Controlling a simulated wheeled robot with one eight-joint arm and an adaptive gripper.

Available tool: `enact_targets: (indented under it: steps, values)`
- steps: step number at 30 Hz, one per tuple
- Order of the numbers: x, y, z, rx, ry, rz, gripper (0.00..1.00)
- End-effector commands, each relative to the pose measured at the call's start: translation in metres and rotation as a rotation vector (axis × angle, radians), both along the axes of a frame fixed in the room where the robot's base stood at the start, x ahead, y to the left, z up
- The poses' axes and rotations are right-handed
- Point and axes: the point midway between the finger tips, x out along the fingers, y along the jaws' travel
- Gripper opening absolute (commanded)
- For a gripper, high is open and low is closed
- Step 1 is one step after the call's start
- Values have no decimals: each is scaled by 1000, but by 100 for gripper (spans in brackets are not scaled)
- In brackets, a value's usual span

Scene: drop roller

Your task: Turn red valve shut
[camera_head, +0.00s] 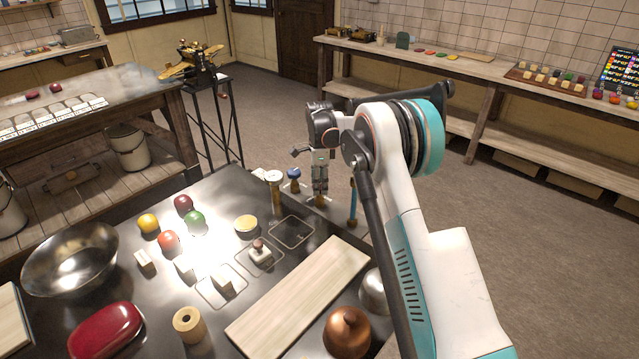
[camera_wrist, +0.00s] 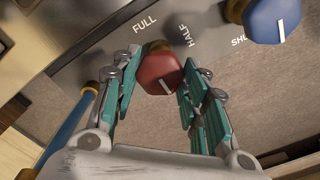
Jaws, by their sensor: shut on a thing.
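The red valve (camera_wrist: 160,70) is a faceted knob with a white line on its face, in the upper middle of the wrist view. My gripper (camera_wrist: 162,78) has its teal-padded fingers on both sides of the knob and is shut on it. The words FULL, HALF and a partly covered SHU... are printed on the grey plate (camera_wrist: 110,50) near the valve. The white line on the red knob slants. In the head view my gripper (camera_head: 320,190) points down at the table's far edge and hides the red valve.
A blue valve (camera_wrist: 275,18) with a white line stands right of the red one; it also shows in the head view (camera_head: 293,173). A white-topped brass post (camera_head: 274,178) stands beside it. A blue rod (camera_head: 352,203) is right of my gripper. Blocks and balls lie on the metal table (camera_head: 120,195).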

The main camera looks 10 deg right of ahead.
Motion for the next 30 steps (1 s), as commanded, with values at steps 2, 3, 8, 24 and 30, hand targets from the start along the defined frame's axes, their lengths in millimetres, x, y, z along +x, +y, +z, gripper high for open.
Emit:
enact_targets:
  steps: [2,3,8,24,30]
  values:
    - [0,0,0,0,-1,-17,16]
    - [0,0,0,0,-1,-25,16]
    - [0,0,0,1,-1,-41,17]
    - [0,0,0,0,-1,-42,61]
    - [0,0,0,0,0,-42,61]
